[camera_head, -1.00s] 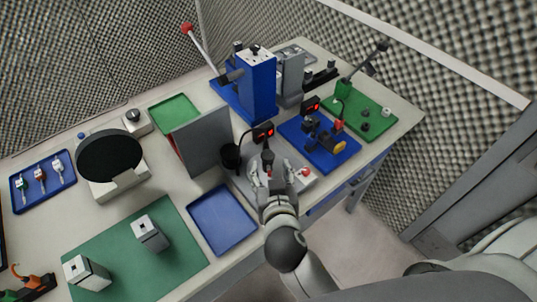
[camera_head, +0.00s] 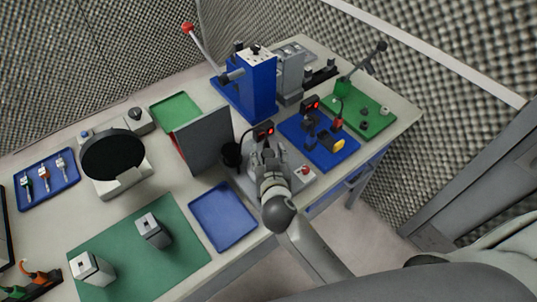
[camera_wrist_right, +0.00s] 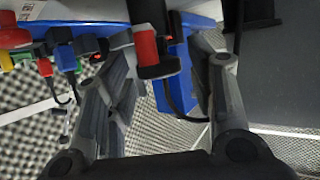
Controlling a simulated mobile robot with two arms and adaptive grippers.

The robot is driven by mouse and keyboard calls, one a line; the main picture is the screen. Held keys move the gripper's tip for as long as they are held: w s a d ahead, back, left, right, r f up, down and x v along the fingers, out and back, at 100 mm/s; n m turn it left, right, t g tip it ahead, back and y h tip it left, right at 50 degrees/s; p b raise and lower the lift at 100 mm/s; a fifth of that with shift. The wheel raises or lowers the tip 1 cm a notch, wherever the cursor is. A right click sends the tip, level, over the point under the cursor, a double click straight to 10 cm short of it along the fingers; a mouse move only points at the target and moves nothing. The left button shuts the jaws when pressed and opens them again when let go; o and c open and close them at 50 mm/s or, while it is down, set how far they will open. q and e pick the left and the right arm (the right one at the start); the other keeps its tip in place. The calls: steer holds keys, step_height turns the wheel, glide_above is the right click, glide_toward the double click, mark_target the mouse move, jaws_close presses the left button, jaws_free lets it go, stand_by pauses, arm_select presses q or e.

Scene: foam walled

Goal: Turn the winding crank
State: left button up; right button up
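A crank with a red handle (camera_wrist_right: 146,46) and dark ends shows in the right wrist view, between my right gripper's fingers. In the head view my right gripper (camera_head: 267,157) is over the grey station at the middle of the bench and mostly hides the crank there. In the right wrist view my right gripper (camera_wrist_right: 164,52) has its fingers spread. The handle lies nearer the left finger; I cannot tell whether they touch. My left gripper is in neither view.
A red button (camera_head: 305,170), a black cup (camera_head: 231,155) and a small red display (camera_head: 264,132) stand close around the gripper. A grey upright panel (camera_head: 205,140) is to the left. A blue plate with a fixture (camera_head: 340,160) is to the right. An empty blue tray (camera_head: 222,216) lies in front.

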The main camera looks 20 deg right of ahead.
steer(key=c, duration=0.7)
steer(key=shift+c, duration=0.2)
